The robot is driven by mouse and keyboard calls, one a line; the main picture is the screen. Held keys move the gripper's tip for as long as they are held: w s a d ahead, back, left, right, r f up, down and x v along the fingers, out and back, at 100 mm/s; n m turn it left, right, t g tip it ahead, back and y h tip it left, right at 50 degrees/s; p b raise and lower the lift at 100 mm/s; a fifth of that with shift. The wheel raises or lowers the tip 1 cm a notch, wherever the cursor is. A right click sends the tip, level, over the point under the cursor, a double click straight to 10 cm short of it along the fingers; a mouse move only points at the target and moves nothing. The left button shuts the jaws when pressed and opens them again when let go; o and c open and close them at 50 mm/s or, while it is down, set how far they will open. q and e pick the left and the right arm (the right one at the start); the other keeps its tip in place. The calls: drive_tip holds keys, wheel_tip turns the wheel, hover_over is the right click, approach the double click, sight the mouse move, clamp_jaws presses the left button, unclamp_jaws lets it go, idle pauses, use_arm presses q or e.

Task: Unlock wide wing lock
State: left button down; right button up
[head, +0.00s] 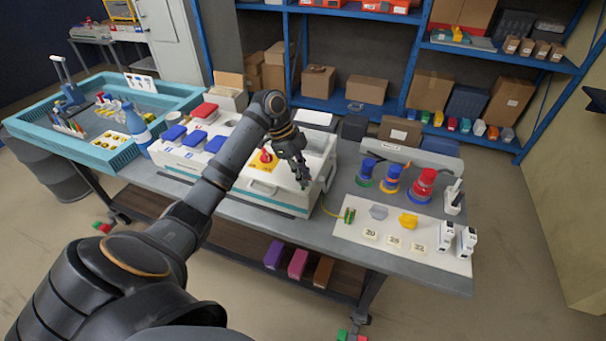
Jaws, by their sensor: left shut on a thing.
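My left gripper (304,184) reaches in from the left and points down at the right part of the white socket box (242,191). Its fingers are shut on a small part at the box's top front edge, taken to be the wide wing lock. The fingers mostly hide this part, so its turn angle cannot be told. A red knob on a yellow plate (262,161) is on the box, just left of the gripper. My right gripper is not in view.
Blue-lidded sockets (192,138) are left of my forearm. Blue, orange and red plugs (392,180) stand right of the box, behind a white mat (387,249) with small parts. A teal tray (99,160) is at the left. Shelves with cartons (366,89) stand behind.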

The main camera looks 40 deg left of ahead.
use_arm(q)
drive_tip(key=shift+s+r+n+p, duration=0.15)
drive_tip(key=shift+n+p, duration=0.15)
drive_tip(key=shift+p, duration=0.2)
drive_tip(key=n+t+y+p, duration=0.1)
drive_tip(key=n+p, duration=0.3)
drive_tip(key=p, duration=0.2)
drive_tip(key=n+t+y+p, duration=0.1)
drive_tip(key=n+p, duration=0.4)
drive_tip(key=p, duration=0.1)
drive_tip(key=n+t+y+p, duration=0.1)
drive_tip(key=n+p, duration=0.3)
drive_tip(key=p, duration=0.2)
drive_tip(key=shift+s+d+r+n+y, duration=0.1)
drive_tip(key=shift+s+d+n+y, duration=0.05)
drive_tip(key=shift+d+n+y, duration=0.25)
drive_tip(key=shift+n+y+p, duration=0.3)
drive_tip(key=shift+n+p, duration=0.3)
drive_tip(key=shift+f+n+y+p, duration=0.25)
drive_tip(key=shift+n+y+p, duration=0.15)
drive_tip(key=shift+n, duration=0.7)
drive_tip(key=c, duration=1.4)
unclamp_jaws()
drive_tip(key=v, duration=1.2)
drive_tip(key=shift+s, duration=0.15)
